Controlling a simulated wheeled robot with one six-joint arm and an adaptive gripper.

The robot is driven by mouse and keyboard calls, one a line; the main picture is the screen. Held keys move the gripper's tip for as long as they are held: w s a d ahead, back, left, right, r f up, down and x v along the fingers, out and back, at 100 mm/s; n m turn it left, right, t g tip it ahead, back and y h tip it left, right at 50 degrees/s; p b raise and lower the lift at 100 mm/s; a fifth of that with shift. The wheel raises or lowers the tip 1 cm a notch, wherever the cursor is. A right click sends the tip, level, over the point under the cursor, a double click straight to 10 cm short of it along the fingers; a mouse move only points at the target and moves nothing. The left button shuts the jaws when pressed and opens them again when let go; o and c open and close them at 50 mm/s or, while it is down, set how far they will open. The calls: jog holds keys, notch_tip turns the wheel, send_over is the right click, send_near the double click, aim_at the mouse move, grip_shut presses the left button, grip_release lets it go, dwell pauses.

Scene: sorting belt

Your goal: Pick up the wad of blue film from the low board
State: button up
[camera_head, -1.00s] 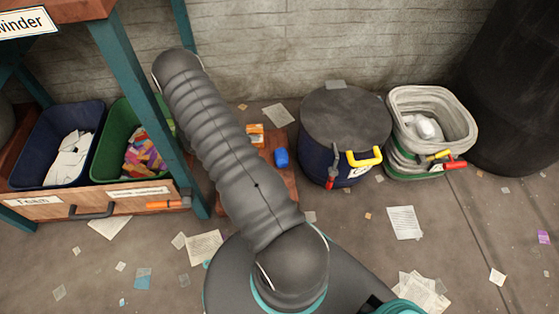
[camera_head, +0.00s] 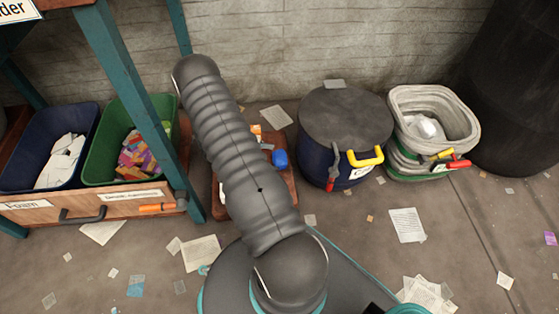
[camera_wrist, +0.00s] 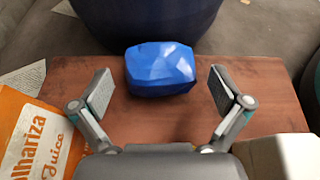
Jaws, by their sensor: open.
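The wad of blue film (camera_wrist: 161,70) is a faceted bright blue lump on the low reddish-brown board (camera_wrist: 275,90). In the head view the wad (camera_head: 280,158) shows just right of my arm, and the board (camera_head: 284,193) is partly hidden behind the arm. My gripper (camera_wrist: 160,92) is open in the wrist view, with one finger to the left and one to the right of the wad's near side. The wad lies between and slightly beyond the fingertips, with a gap on both sides. In the head view my arm hides the gripper.
An orange and white juice carton (camera_wrist: 38,140) lies left of the gripper, and a whitish object (camera_wrist: 285,157) is at lower right. A dark blue lidded drum (camera_head: 345,125) stands close behind the board. A grey lined bin (camera_head: 432,128) stands farther right. Paper scraps litter the floor.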

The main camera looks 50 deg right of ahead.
jog(key=shift+s+d+f, duration=0.1)
jog(key=shift+s+d, duration=0.1)
jog(key=shift+d, duration=0.05)
jog(key=c, duration=0.7)
